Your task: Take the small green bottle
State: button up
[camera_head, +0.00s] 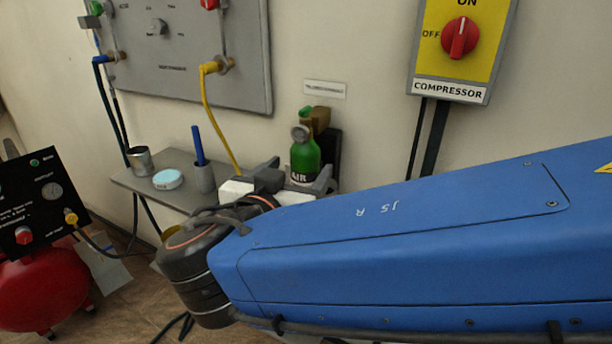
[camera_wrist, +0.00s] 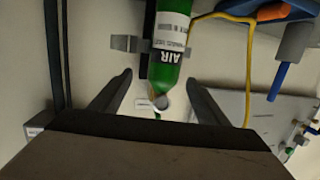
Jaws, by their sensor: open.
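The small green bottle (camera_head: 305,160) stands upright near the wall, behind the shelf's right end. It has a white AIR label and a grey gauge and valve on top. In the wrist view the bottle (camera_wrist: 172,45) shows upside down, with its neck towards the bottom of the picture. My gripper (camera_wrist: 160,78) is open, with one dark finger on each side of the bottle's line. The fingertips look apart from the bottle; the depth between them is hard to judge. In the head view my gripper and arm partly hide the bottle's lower part.
A grey shelf (camera_head: 135,180) carries a metal cup (camera_head: 141,160), a light blue round piece (camera_head: 168,179) and a holder (camera_head: 205,180) with a blue pen. A yellow hose (camera_head: 212,120) hangs from the wall panel (camera_head: 180,80). A grey bracket (camera_wrist: 125,43) sits beside the bottle.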

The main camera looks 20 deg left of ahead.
aim_at(301, 159)
jog(key=shift+w+f, duration=0.15)
jog(key=shift+w, duration=0.8)
jog(key=w, duration=0.4)
jog(key=shift+w+a, duration=0.1)
jog(key=shift+a, duration=0.25)
jog(key=shift+w, duration=0.55)
grip_shut()
